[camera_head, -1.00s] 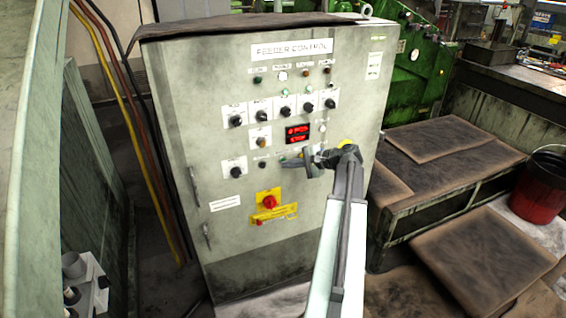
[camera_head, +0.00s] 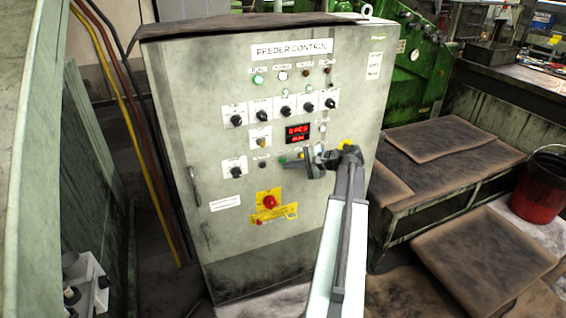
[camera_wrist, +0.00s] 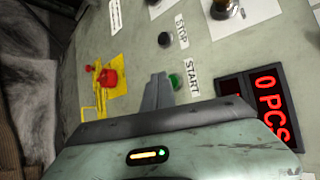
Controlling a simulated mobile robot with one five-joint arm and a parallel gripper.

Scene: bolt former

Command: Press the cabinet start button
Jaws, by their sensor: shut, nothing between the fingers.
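The grey feeder control cabinet (camera_head: 300,220) stands ahead. Its green start button (camera_head: 283,160) shows just by my fingertips, and in the wrist view the green button (camera_wrist: 176,81) sits beside the START label (camera_wrist: 192,78). My gripper (camera_head: 289,164) is shut and empty, held close to the panel. In the wrist view my fingertips (camera_wrist: 158,80) lie right beside the button; I cannot tell whether they touch it. The black stop button (camera_wrist: 165,40) is next to the STOP label. A green lamp (camera_head: 257,79) at the upper left glows. The red display (camera_head: 298,133) is lit.
A red emergency knob (camera_head: 269,202) on a yellow plate sits below my gripper. Several black selector knobs (camera_head: 285,111) are above. A bench with brown mats (camera_head: 452,138) and a red bucket (camera_head: 540,188) stand to the right.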

